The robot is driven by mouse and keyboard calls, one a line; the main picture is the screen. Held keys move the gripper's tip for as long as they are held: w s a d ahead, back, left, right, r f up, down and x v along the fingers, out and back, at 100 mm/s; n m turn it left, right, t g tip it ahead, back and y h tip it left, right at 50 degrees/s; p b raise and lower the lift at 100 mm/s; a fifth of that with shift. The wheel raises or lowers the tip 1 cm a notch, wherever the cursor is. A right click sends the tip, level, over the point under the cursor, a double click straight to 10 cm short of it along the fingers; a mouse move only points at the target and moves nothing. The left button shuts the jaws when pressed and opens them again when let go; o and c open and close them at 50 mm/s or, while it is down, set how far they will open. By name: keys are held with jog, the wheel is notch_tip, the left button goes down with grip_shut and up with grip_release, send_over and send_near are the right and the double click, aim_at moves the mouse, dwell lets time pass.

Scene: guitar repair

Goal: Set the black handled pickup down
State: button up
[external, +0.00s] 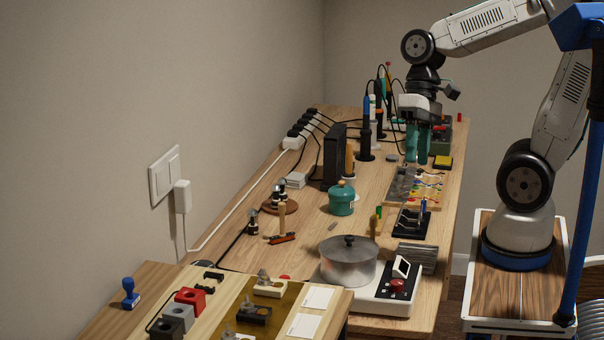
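A black block with a small grey handle on top, which looks like the black handled pickup (255,315), rests on the gold-brown mat (288,309) on the near table. My gripper (417,160) points down over the far right part of the long workbench, well away from that block. Its two teal fingers are side by side. The gap between them is too small in this view to tell whether they are open or shut, and I see nothing clearly held between them.
A cream handled block (270,288) sits behind the black one, with red (190,300) and grey blocks to the left. White cards (317,297) lie at the right. A lidded pot (348,262), a teal jar (342,199) and a black box (334,155) stand on the crowded workbench.

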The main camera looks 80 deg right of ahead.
jog(key=shift+o, duration=0.4)
jog(key=s+d+r+n+t+h, duration=0.1)
jog(key=s+d+r+n+h, duration=0.2)
jog(key=s+d+n+h, duration=0.1)
jog(key=shift+s+d+n+t+h, duration=0.3)
jog(key=shift+s+d+h, duration=0.25)
jog(key=shift+s, duration=0.3)
